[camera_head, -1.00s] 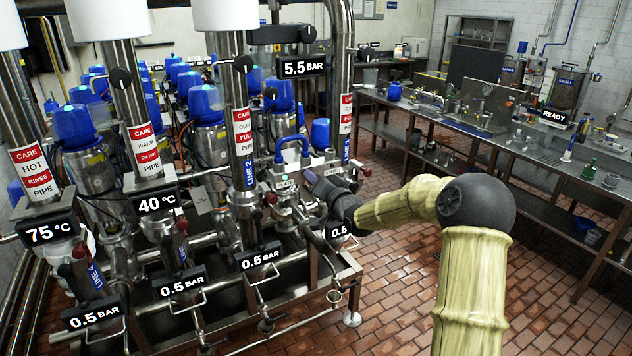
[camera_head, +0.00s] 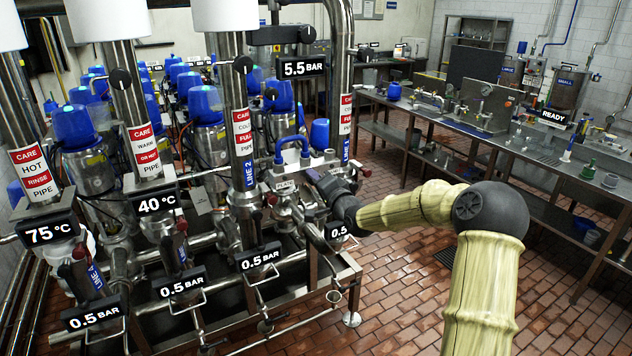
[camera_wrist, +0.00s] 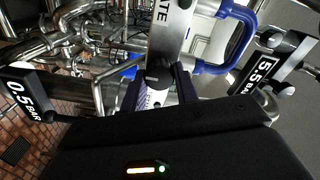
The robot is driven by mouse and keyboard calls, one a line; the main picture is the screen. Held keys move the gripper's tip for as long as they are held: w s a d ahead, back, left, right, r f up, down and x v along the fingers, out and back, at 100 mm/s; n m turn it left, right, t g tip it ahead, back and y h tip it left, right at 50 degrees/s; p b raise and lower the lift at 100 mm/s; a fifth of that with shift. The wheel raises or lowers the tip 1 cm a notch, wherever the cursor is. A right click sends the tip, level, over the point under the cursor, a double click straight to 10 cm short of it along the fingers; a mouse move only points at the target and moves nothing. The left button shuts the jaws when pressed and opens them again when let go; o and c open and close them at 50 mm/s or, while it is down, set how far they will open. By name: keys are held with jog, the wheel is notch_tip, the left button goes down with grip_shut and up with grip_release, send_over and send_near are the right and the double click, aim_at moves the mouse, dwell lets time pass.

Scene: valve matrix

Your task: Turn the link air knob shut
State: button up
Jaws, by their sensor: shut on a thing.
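My gripper (camera_wrist: 160,92) is shut on a small dark knob (camera_wrist: 160,74) in the wrist view. The knob stands on a pale metal panel (camera_wrist: 172,38) with lettering ending in "ATE". I take it for the link air knob, but its own label is hidden by my fingers. In the head view my gripper (camera_head: 312,180) is at the front of the panel, below the blue hose loop (camera_head: 293,146), and hides the knob. How far the knob is turned cannot be told.
The blue hose also shows right of the panel in the wrist view (camera_wrist: 232,48). A 5.5 BAR display (camera_wrist: 264,74) is close on the right and a 0.5 BAR display (camera_wrist: 25,102) on the left. Steel pipes crowd the left; open tiled floor (camera_head: 400,290) lies right of the rig.

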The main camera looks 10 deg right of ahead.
jog(key=o, duration=1)
jog(key=shift+s+d, duration=0.1)
jog(key=b+v, duration=0.4)
jog(key=v, duration=1.3)
jog(key=shift+s, duration=0.1)
